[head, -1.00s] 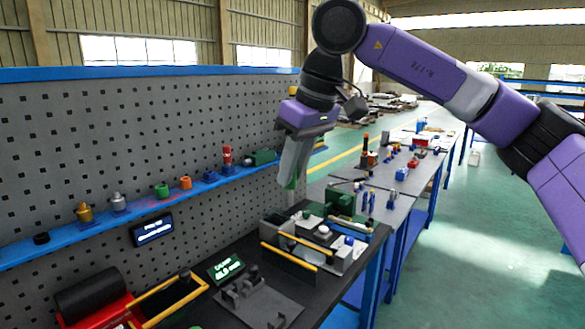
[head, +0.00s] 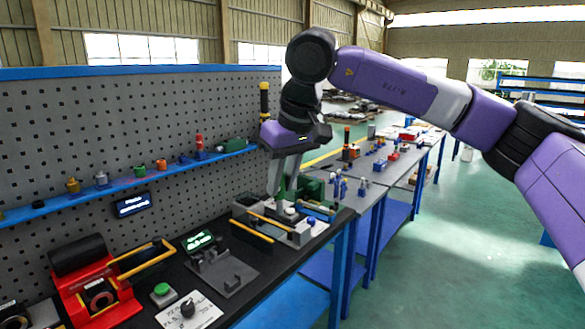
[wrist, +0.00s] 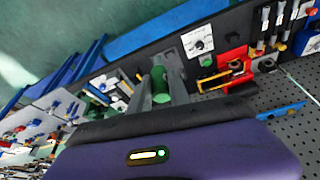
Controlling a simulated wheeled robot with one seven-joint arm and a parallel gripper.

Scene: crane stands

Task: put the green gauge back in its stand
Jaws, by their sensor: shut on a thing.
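My gripper (head: 284,180) points down above the far part of the dark bench, its fingers shut on the green gauge (wrist: 159,84). In the wrist view the gauge shows as a green piece between the two grey fingers. In the head view only a little green shows at the fingers, and most of it is hidden. A dark grey fixture with short uprights (head: 222,272) sits on the bench, left of and nearer than the gripper. It looks like a stand and seems empty; I cannot tell whether it is the gauge's own.
Yellow-railed trays (head: 250,231) and small parts lie below the gripper. A lit green display (head: 198,241) stands behind the fixture. A red machine (head: 88,285) and a panel with a black knob (head: 188,309) are nearer left. A blue shelf (head: 120,188) crosses the pegboard.

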